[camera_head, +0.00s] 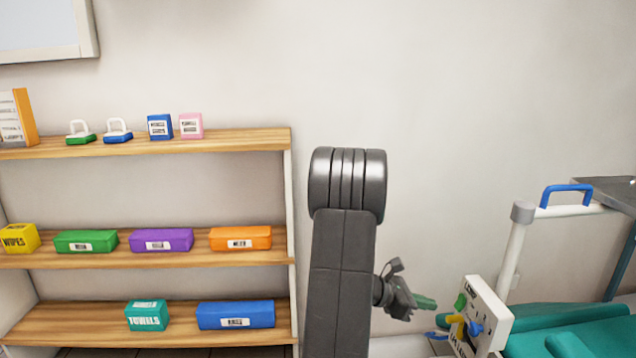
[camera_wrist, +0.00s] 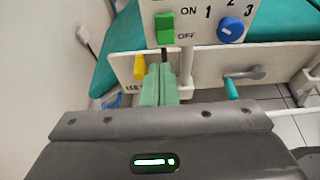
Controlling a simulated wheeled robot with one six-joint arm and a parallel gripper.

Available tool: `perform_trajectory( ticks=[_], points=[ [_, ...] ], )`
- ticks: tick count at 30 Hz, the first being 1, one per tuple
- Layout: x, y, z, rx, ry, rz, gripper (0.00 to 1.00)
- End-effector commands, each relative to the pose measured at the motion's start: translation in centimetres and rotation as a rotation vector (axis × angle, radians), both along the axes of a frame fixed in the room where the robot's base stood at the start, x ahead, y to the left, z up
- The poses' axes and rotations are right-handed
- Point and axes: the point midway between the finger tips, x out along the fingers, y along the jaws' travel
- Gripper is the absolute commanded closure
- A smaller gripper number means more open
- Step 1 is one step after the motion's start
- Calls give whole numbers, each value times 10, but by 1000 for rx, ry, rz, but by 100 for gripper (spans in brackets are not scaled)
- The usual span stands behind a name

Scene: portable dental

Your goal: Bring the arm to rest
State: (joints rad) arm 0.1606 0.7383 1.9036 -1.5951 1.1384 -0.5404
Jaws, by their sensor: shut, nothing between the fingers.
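My arm rises in the middle of the head view, and my gripper (camera_head: 425,302) shows at its lower right with green fingertips. In the wrist view my gripper (camera_wrist: 160,80) is shut, its two green fingers together with nothing between them. The fingertips point at a white control panel (camera_head: 487,305), just below its green ON/OFF switch in the wrist view. I cannot tell whether they touch the panel. The panel (camera_wrist: 262,14) also carries a blue knob (camera_wrist: 231,29) marked with numbers. Below are a yellow part (camera_wrist: 139,67) and a grey lever (camera_wrist: 255,72).
A teal dental chair (camera_head: 570,330) stands behind the panel, with a white post and a blue handle (camera_head: 567,190) at the right. A wooden shelf unit (camera_head: 150,258) with colored boxes stands at the left. The wall space above my arm is clear.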

Motion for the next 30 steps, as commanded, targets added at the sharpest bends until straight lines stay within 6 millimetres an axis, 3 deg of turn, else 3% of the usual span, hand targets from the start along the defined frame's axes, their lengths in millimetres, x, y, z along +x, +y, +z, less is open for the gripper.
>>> perform_trajectory(
  ticks=[4,12,24,30],
  points=[
    [0,23,14,1,-3,4,100],
    [-2,40,19,1,-2,1,100],
    [-3,40,18,1,-2,0,100],
    [-2,25,11,1,-2,-4,100]
  ],
)
